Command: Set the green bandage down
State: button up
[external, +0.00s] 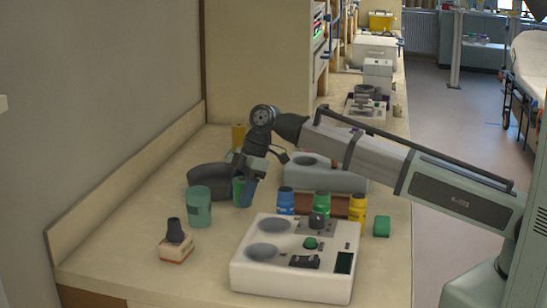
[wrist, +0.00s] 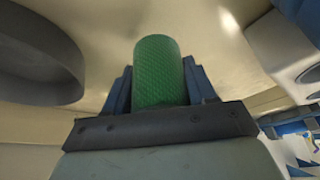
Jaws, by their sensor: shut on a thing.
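The green bandage (wrist: 157,72) is a textured green roll. In the wrist view it stands between the two blue fingers of my gripper (wrist: 160,92), which is shut on it. In the external view, my gripper (external: 245,190) points down over the counter, right of the dark bowl, and the bandage (external: 238,187) shows partly behind the near blue finger. I cannot tell whether the bandage's lower end touches the counter (external: 130,235).
A dark bowl (external: 205,181) and a teal canister (external: 199,208) stand close left of my gripper. Blue (external: 286,202), green (external: 322,205) and yellow (external: 357,208) bottles stand right. A white device (external: 292,270) is in front. The counter's left side is mostly free.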

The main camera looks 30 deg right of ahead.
jog(key=shift+f, duration=1.85)
jog(key=shift+f, duration=0.15)
jog(key=o, duration=1)
jog(key=shift+o, duration=0.2)
jog(key=v, duration=1.2)
jog(key=shift+r, duration=0.25)
